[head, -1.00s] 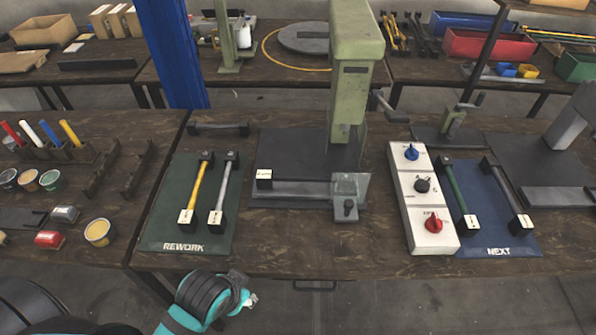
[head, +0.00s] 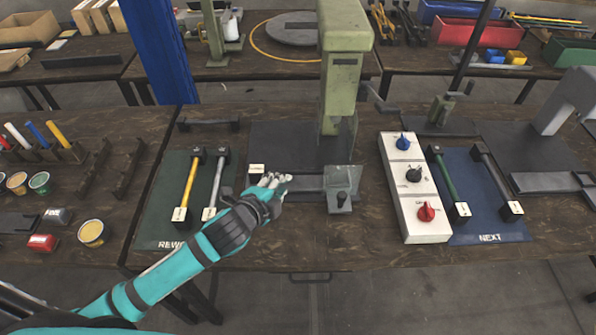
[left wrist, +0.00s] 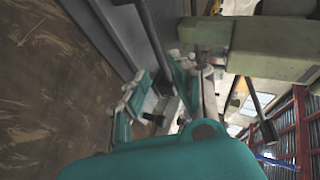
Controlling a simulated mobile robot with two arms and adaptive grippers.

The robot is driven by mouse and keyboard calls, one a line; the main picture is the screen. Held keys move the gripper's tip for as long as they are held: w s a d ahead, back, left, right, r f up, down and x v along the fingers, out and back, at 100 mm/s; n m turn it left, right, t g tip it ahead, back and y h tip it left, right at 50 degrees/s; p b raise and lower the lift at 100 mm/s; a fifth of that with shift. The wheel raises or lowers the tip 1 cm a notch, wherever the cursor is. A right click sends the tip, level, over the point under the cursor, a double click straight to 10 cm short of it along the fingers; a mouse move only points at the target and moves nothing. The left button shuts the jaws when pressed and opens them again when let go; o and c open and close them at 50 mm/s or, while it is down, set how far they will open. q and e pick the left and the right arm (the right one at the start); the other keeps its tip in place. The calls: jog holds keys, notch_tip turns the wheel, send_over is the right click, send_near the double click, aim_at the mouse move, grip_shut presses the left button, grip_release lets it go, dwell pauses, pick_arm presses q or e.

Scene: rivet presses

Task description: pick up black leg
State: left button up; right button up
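My left gripper (head: 275,181) is over the front left of the press fixture, beside a white-labelled block (head: 256,169). Its fingers look apart. The left wrist view shows the fingers (left wrist: 175,92) spread around the end of a dark rod (left wrist: 150,35); contact cannot be told. A dark leg (head: 496,175) lies on the blue NEXT mat (head: 475,225), beside a green leg (head: 446,178). Another dark bar with black ends (head: 208,124) lies behind the green REWORK mat (head: 150,225). My right gripper is not in view.
Yellow (head: 189,183) and grey (head: 216,181) legs lie on the REWORK mat, partly behind my left arm. The green press (head: 345,75) rises behind the gripper. A clear guard (head: 341,180) and white control box (head: 415,195) stand to the right.

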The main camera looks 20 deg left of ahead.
aim_at(297, 173)
pick_arm(q)
jog(key=p+x, duration=0.1)
jog(key=x, duration=0.9)
jog(key=shift+w+f, duration=0.1)
jog(key=shift+f, duration=0.1)
jog(key=shift+c, duration=0.4)
jog(key=shift+r, duration=0.1)
grip_shut()
